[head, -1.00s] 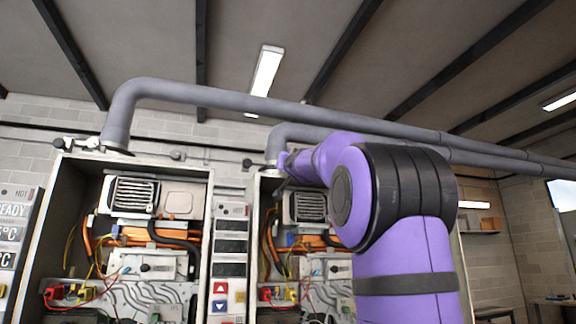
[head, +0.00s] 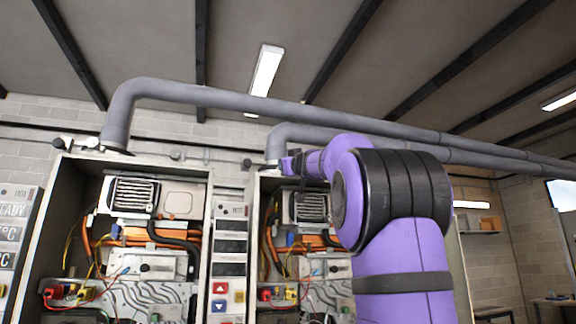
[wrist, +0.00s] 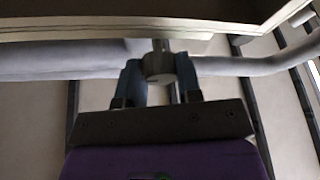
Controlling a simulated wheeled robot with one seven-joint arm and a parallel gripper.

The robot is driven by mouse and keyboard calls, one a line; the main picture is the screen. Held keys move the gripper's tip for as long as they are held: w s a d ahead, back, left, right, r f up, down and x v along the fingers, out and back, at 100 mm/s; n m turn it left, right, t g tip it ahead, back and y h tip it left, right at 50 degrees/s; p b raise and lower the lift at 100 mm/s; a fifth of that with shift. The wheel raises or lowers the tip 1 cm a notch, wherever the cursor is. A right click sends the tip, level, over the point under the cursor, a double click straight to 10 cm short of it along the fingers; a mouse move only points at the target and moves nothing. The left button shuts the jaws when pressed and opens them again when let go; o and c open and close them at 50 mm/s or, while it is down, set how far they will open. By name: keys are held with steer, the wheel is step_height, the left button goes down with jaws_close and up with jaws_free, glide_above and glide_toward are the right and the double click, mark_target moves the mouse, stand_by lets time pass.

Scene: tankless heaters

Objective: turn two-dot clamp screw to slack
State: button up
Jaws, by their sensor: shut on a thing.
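The clamp screw (wrist: 158,67) shows in the wrist view as a grey round knob on a thin shaft, just below the cabinet's pale edge. My gripper (wrist: 160,76) has its two blue-grey fingers closed on either side of the knob. In the head view my gripper (head: 288,164) is at the top of the right heater cabinet, beside the pipe's lower end. My own arm and wrist hide most of the screw there. I cannot make out any dot marks on it.
The left open heater cabinet (head: 45,235) has a similar pipe collar on top. A grey pipe (head: 300,106) runs overhead, and a second pipe (head: 400,146) passes close behind my arm. The right cabinet (head: 252,235) holds exposed wires and parts below my wrist.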

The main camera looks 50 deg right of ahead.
steer(key=shift+n+y, duration=0.4)
steer(key=shift+n, duration=0.3)
steer(key=o, duration=0.6)
steer(key=shift+o, duration=0.2)
steer(key=v, duration=1)
steer(key=shift+s+f, duration=0.15)
steer(key=shift+s, duration=0.15)
steer(key=shift+a, duration=0.15)
